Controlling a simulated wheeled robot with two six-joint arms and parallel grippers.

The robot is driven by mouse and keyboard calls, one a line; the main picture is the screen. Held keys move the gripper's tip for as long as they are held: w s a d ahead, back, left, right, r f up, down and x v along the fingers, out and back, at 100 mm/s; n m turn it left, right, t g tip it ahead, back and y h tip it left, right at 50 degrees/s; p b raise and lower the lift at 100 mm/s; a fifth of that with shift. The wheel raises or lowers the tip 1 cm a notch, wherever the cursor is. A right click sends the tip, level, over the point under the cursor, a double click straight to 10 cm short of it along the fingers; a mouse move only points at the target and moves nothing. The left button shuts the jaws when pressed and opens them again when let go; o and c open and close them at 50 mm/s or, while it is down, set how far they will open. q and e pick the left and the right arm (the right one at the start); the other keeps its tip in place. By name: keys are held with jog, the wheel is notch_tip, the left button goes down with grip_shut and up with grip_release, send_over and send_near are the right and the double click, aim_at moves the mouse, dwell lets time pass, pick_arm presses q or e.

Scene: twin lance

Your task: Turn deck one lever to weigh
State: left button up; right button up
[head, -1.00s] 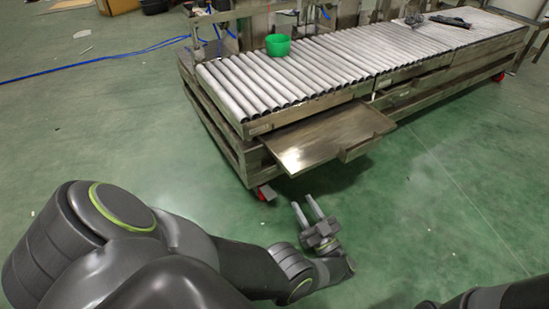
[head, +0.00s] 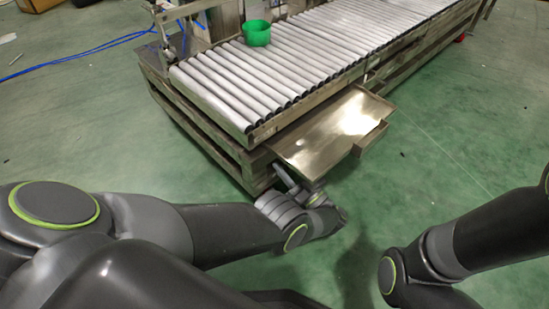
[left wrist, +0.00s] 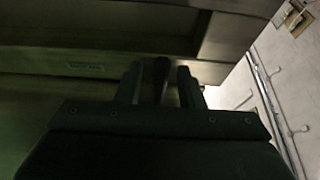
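My left gripper (head: 285,176) is low beside the near end of the roller conveyor (head: 252,137), at the edge of the metal tray (head: 340,125) that sticks out from its side. In the left wrist view the two fingers of the left gripper (left wrist: 158,83) stand apart. A short dark bar (left wrist: 161,78) shows between them, nearer the right finger. It is too dark to tell whether this is the deck one lever or whether the fingers touch it. No lever is clear in the head view. My right gripper is out of view.
A green bowl (head: 257,33) stands on the rollers. The tray's edge and the conveyor frame (head: 215,150) are close to my left gripper. Blue cables (head: 90,50) lie on the floor at the left.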

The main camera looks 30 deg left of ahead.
pick_arm(q)
jog(key=shift+w+a+r, duration=0.1)
jog(key=shift+a, duration=0.05)
grip_shut()
